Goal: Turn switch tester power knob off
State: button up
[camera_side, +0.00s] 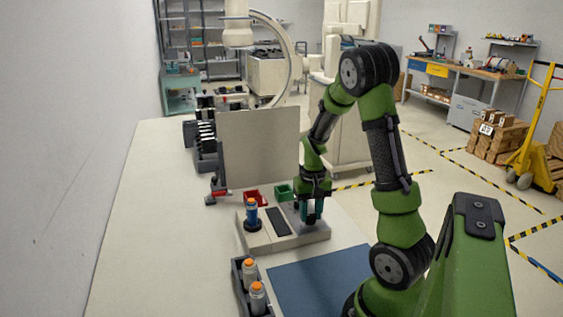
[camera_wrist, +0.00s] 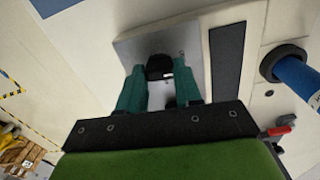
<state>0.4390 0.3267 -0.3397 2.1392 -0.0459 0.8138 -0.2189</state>
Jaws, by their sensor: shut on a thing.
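The switch tester (camera_side: 268,246) is a pale, low box on the table. It carries a dark rectangular pad (camera_side: 278,221) and a grey metal plate, which fills the middle of the wrist view (camera_wrist: 190,35). A black knob (camera_wrist: 159,66) stands on this plate. My gripper (camera_side: 311,218) points down over the right end of the tester. In the wrist view my gripper's teal fingers (camera_wrist: 161,80) are shut on the knob, one on each side. A pale mark shows on the knob's edge; its exact turn angle is hard to tell.
A dark rack (camera_side: 238,277) with orange-capped bottles and a blue mat (camera_side: 315,285) are in front.

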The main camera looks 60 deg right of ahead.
aim_at(311, 214)
jog(key=shift+n, duration=0.7)
jog(key=o, duration=1)
jog(key=shift+o, duration=0.2)
notch_tip(311, 214, up, 17)
